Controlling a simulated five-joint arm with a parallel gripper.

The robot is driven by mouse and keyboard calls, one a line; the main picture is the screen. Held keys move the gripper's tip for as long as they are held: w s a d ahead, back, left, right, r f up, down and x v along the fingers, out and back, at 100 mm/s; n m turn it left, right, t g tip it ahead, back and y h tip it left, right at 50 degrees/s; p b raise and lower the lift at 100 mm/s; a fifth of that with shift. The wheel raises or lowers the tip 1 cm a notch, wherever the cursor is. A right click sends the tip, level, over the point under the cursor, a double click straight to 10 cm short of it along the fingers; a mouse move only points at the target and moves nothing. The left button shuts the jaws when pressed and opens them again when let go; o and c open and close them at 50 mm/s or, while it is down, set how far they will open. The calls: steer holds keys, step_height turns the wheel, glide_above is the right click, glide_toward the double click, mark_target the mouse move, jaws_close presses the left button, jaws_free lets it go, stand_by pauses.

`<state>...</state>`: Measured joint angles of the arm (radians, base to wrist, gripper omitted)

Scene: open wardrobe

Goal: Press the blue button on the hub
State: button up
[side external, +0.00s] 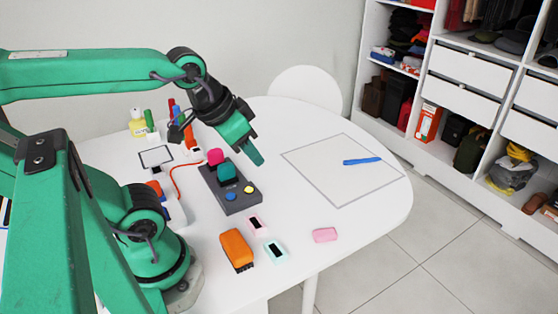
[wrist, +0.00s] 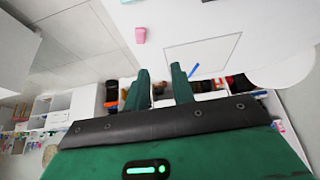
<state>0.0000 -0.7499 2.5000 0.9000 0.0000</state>
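The hub (side external: 240,203) is a dark grey box lying on the white table in the side external view. Its blue button (side external: 231,196) is on the near part of its top, left of a yellow button (side external: 249,189). A red-pink knob (side external: 215,156) and a green block (side external: 226,172) stand at its far end. My gripper (side external: 258,159) hangs in the air above and right of the hub in the picture, apart from the blue button. In the wrist view my gripper's fingers (wrist: 159,90) are spread with nothing between them. The hub does not show in the wrist view.
An orange block (side external: 236,249), small pink and mint blocks (side external: 275,251) and a pink block (side external: 325,235) lie near the table's front. A blue pen (side external: 362,161) lies on an outlined square at right. Bottles (side external: 138,122) and a red cable are behind the hub.

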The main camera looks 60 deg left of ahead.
jaws_close()
stand_by(1.4)
